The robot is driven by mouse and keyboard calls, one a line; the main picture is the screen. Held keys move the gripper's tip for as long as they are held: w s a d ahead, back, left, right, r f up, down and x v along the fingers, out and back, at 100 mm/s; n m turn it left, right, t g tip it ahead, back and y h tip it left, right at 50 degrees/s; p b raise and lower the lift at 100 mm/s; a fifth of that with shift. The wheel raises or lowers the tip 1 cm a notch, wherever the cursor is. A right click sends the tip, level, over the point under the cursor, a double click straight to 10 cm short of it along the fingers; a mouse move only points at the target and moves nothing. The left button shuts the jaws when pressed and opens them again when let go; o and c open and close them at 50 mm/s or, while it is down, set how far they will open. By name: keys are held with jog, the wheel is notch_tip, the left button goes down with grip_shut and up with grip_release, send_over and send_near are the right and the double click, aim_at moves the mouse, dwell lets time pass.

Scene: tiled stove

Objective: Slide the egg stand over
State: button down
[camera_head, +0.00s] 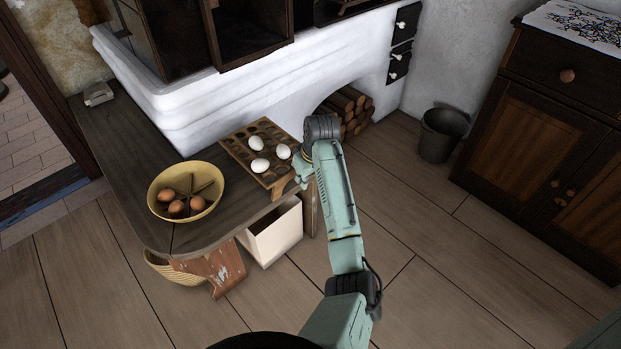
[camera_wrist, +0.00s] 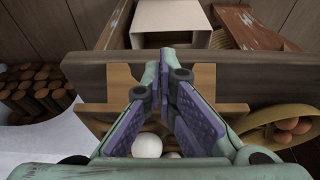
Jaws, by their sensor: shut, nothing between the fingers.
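The egg stand (camera_head: 272,134) is a brown wooden board with rows of hollows, standing on the dark bench beside the white stove. White eggs (camera_head: 257,143) sit in it, three visible in the head view. My gripper (camera_head: 301,178) is at the stand's near right end, by the bench edge. In the wrist view the fingers (camera_wrist: 164,72) are shut with nothing between them, in front of the stand's notched wooden end (camera_wrist: 120,82). A white egg (camera_wrist: 147,145) shows just below the fingers. Whether the fingers touch the stand cannot be told.
A yellow bowl (camera_head: 213,172) with brown eggs stands on the bench (camera_head: 125,150), left of the stand. The stove wall (camera_head: 215,105) rises behind. A pale box (camera_head: 275,238) is below the bench. Firewood (camera_head: 350,105) and a bucket (camera_head: 442,135) are to the right.

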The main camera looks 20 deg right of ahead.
aim_at(281, 160)
jog(key=shift+w+a, duration=0.2)
jog(key=shift+w, duration=0.4)
jog(key=w+a, duration=0.1)
jog(key=w, duration=0.2)
jog(key=w+a, duration=0.1)
jog(key=w, duration=0.2)
jog(key=w+a, duration=0.1)
jog(key=w, duration=0.1)
jog(key=shift+w, duration=0.4)
jog(key=shift+s, duration=0.1)
